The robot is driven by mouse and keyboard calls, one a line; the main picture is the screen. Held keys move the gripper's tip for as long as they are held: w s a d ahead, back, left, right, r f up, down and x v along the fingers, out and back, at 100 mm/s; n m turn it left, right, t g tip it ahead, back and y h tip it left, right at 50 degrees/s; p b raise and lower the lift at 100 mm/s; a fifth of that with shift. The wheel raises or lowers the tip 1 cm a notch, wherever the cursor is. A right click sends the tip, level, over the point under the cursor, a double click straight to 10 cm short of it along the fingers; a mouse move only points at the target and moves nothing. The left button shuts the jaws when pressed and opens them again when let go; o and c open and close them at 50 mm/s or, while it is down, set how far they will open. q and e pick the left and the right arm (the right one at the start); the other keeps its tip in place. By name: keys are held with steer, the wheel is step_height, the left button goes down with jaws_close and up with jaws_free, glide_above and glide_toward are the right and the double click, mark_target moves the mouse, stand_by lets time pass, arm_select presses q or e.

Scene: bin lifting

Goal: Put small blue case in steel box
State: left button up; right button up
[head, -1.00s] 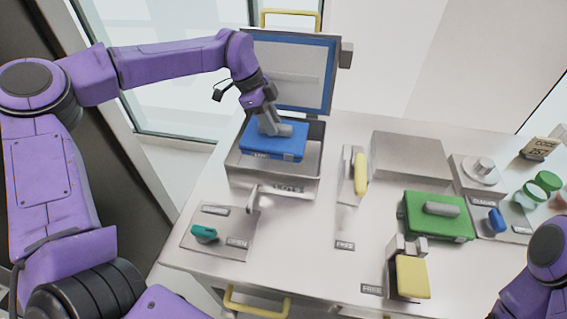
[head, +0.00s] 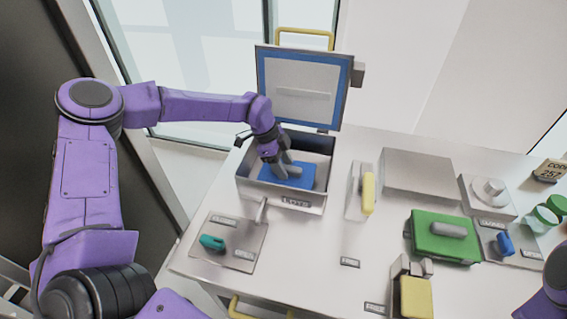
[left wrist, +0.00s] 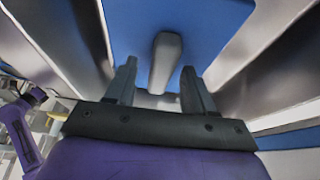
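The small blue case (head: 303,178) lies inside the open steel box (head: 318,204), below its rim. Its grey handle (left wrist: 166,58) faces up. My left gripper (head: 284,168) is over the case at the handle. In the left wrist view, the left gripper (left wrist: 158,88) has its two fingers apart, with the handle between them and gaps on both sides. The blue-edged lid (head: 345,98) of the box stands raised at the back. My right gripper is not in view; only a purple part of my right arm shows at the lower right corner.
A plate with a teal knob (head: 211,242) is in front of the box. To the right are a yellow-handled latch (head: 368,193), a grey block (head: 418,172), a green case (head: 430,248), another yellow-handled latch (head: 416,298) and a blue knob (head: 504,243). Bare tabletop lies between them.

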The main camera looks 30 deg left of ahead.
arm_select(q)
steer(key=b+v, duration=0.2)
steer(key=v, duration=1)
